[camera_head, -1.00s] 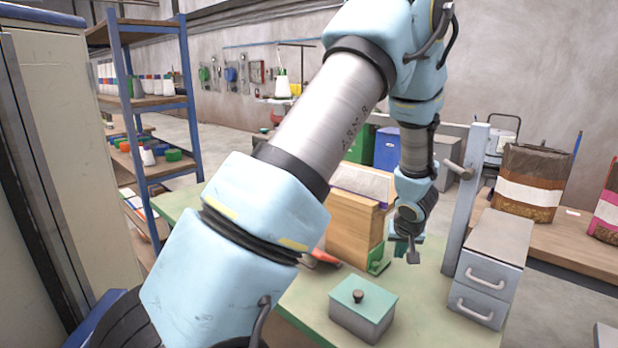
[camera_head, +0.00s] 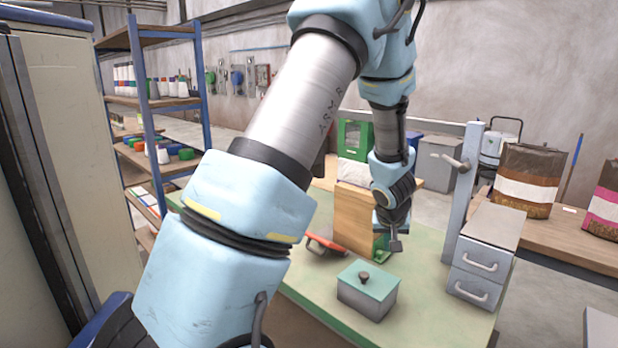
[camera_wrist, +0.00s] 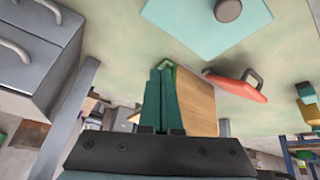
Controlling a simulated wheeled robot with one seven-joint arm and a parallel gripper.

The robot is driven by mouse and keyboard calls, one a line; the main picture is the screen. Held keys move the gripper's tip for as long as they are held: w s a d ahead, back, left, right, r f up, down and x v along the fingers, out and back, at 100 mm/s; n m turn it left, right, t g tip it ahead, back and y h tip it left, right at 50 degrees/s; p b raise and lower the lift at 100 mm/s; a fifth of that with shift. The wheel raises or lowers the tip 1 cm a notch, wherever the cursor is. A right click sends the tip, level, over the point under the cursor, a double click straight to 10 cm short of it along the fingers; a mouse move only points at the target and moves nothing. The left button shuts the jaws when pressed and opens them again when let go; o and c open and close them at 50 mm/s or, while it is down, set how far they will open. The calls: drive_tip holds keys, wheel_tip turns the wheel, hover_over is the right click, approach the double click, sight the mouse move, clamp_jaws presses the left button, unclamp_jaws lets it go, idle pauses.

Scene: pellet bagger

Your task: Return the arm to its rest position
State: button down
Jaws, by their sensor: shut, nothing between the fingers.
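My gripper (camera_head: 394,246) hangs at the end of my light-blue arm above the green-topped bench (camera_head: 428,290). It points down, to the right of an upright wooden block (camera_head: 352,215) and behind a grey box with a teal lid (camera_head: 367,287). In the wrist view my gripper's green fingers (camera_wrist: 163,75) are together, with nothing seen between them. The wooden block (camera_wrist: 200,105) appears close beside the fingers there; I cannot tell whether they touch.
A grey drawer unit (camera_head: 485,255) and a grey post (camera_head: 462,200) stand at the bench's right. A red-orange tool (camera_head: 326,246) lies left of the block. A tall cabinet (camera_head: 65,150) and blue-framed shelves (camera_head: 148,100) are at left. Bags (camera_head: 528,180) stand on another bench at right.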

drive_tip(key=s+a+r+g, duration=0.1)
drive_tip(key=s+a+r, duration=0.1)
drive_tip(key=s+a, duration=0.3)
drive_tip(key=s+a+r+g+y, duration=0.1)
drive_tip(key=s+a+r, duration=0.2)
drive_tip(key=a, duration=1)
drive_tip(key=s+a+r+n+g, duration=0.1)
drive_tip(key=s+a+r, duration=0.1)
drive_tip(key=s+a, duration=0.6)
drive_tip(key=shift+a+r+g+y+b, duration=0.3)
drive_tip(key=shift+a+y+b, duration=0.1)
drive_tip(key=shift+a, duration=0.15)
drive_tip(key=shift+w, duration=0.1)
